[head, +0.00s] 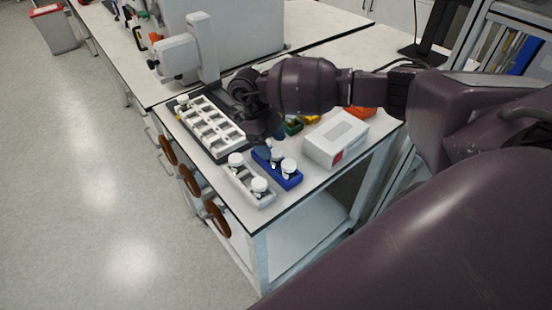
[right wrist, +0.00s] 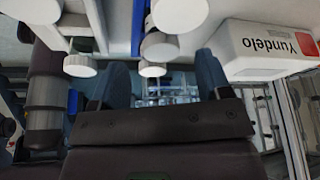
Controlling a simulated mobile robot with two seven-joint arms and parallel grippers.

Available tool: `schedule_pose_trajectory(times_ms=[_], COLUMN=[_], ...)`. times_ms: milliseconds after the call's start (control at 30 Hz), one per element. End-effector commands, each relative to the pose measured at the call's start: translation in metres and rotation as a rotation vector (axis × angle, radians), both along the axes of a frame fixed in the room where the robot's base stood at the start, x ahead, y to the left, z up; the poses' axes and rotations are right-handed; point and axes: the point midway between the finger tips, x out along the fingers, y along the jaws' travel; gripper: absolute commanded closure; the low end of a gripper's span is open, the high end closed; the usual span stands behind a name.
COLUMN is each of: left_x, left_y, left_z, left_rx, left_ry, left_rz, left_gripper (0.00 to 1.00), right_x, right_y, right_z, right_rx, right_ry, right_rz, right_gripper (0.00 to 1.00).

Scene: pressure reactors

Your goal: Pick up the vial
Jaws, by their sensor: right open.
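White-capped vials stand in a blue rack (head: 292,181) near the bench's front edge. One vial (head: 289,166) is at its near end. My left gripper is not in view.
A large white tray rack (head: 211,125) lies to the left, with a white instrument (head: 180,58) behind. Orange and green items sit behind the gripper.

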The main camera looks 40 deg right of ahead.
Motion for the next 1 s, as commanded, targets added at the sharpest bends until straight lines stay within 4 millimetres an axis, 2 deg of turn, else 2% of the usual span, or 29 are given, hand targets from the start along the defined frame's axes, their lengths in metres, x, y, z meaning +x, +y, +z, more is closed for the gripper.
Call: schedule_pose_trajectory(times_ms=[233,500,833,867,1000], left_x=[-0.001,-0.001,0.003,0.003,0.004], left_y=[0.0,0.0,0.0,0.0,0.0], left_z=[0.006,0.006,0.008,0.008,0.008], left_rx=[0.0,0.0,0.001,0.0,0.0], left_ry=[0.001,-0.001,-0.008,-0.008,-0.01], left_rz=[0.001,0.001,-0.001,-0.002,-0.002], left_gripper=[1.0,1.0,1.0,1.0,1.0], right_x=[-0.01,-0.011,-0.011,-0.011,-0.011], right_y=[-0.007,-0.008,-0.008,-0.008,-0.008], right_z=[-0.03,-0.035,-0.035,-0.035,-0.034], right_rx=[0.001,0.001,0.001,0.001,0.001], right_ry=[0.003,0.001,0.0,0.0,0.0], right_rz=[-0.001,0.001,0.0,0.0,0.0], right_gripper=[0.29,0.29,0.8,0.82,0.82])
